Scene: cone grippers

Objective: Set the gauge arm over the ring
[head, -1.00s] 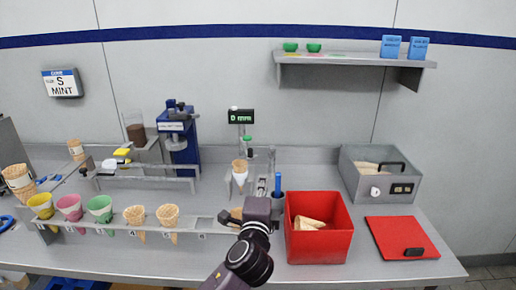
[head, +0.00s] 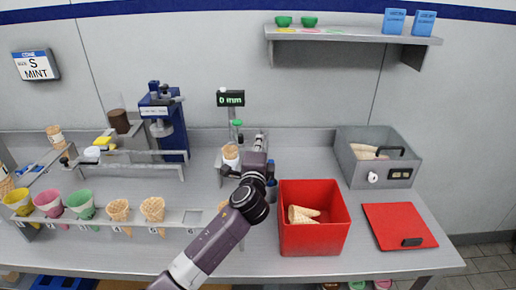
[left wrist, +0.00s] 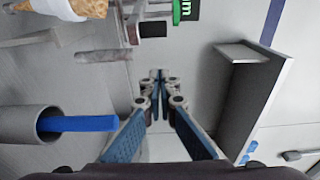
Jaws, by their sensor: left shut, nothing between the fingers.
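The gauge's display (head: 231,98) reads 0 mm, above a green knob (head: 238,123) at the back middle of the counter. A cone in a white sleeve (head: 231,155) stands upright below it, apparently in the ring, which I cannot make out. My left gripper (head: 260,140) is just right of the cone, shut and empty. In the left wrist view its fingertips (left wrist: 159,75) meet, with the display (left wrist: 187,10) and the sleeved cone (left wrist: 72,8) beyond. A grey round-ended bar (left wrist: 103,55) lies left of the fingertips; I cannot tell whether it is the gauge arm.
A grey cup (left wrist: 22,124) with a blue stick (left wrist: 78,124) stands close beside the gripper. A rack (head: 190,217) holds several cones at left.

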